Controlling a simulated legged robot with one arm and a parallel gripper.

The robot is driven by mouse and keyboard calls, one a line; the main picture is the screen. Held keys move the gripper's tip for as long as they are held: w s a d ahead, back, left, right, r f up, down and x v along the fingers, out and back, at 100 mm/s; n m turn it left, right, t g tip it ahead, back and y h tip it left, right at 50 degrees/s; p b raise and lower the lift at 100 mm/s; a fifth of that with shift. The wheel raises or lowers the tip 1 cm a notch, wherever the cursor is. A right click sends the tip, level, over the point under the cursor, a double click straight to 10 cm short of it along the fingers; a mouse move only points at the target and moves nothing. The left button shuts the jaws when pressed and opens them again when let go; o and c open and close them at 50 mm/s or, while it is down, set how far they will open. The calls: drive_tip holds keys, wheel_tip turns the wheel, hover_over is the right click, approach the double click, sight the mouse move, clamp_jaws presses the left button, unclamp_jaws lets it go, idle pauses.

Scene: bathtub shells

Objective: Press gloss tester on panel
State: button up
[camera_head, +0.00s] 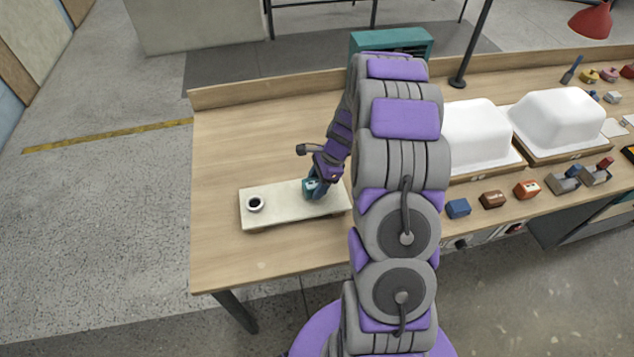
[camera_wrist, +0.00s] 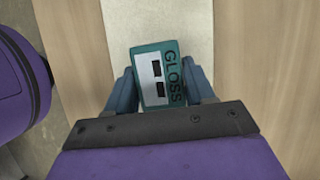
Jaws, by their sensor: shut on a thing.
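The gloss tester is a small teal box with a light face and the word GLOSS (camera_wrist: 158,76). In the wrist view it sits between the fingers of my gripper (camera_wrist: 162,88), which is shut on it. In the head view the tester (camera_head: 309,186) is over the right part of a flat cream panel (camera_head: 278,200), with my gripper (camera_head: 316,188) above it. I cannot tell whether the tester touches the panel. The panel lies on the wooden table, and my arm hides what is just right of it.
A small black-and-white ring (camera_head: 255,204) is on the panel's left end. Two white tub shells (camera_head: 560,122) stand on wooden bases at the right. Several small coloured blocks (camera_head: 458,208) line the front edge. The table (camera_head: 225,135) is clear behind the panel.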

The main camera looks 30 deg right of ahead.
sight(310, 184)
drive_tip(key=shift+d+f, duration=0.2)
drive_tip(key=shift+f, duration=0.1)
drive_tip(key=shift+a+f, duration=0.1)
idle(0.7)
drive_tip(key=shift+r+p, duration=3.05)
drive_tip(key=shift+r, duration=0.55)
drive_tip(key=shift+f, duration=0.1)
